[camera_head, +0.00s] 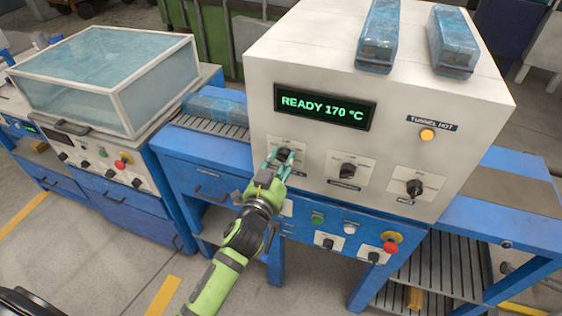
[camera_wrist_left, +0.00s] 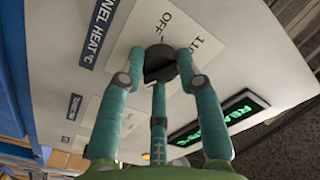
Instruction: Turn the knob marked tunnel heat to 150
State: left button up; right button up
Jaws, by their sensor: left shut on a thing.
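The tunnel heat knob (camera_head: 284,154) is the left one of three black knobs on the front of the white tunnel housing (camera_head: 420,150). In the left wrist view the black knob (camera_wrist_left: 159,62) sits on a white plate with OFF and 110 marks showing, and its label (camera_wrist_left: 98,32) ends in "NEL HEAT °C". My left gripper (camera_head: 281,164) has its teal fingers closed around the knob; the fingers (camera_wrist_left: 160,75) hide part of it, so I cannot read its setting. The display (camera_head: 323,107) reads READY 170 °C. My right gripper is not in view.
Two other knobs (camera_head: 347,171) (camera_head: 414,187) stand to the right. An orange lamp (camera_head: 427,135) glows under the TUNNEL HOT label. Below are buttons, including a red one (camera_head: 390,247). A blue conveyor (camera_head: 215,112) runs left.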

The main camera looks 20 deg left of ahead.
pick_arm(q)
jog(key=shift+f, duration=0.15)
jog(key=n+p, duration=0.2)
jog(key=n, duration=0.7)
jog(key=shift+s+f, duration=0.1)
jog(key=shift+d+f+n+p, duration=0.1)
jog(key=shift+n+p, duration=0.5)
jog(key=shift+n, duration=0.6)
jog(key=o, duration=1.1)
jog(key=shift+o, duration=0.2)
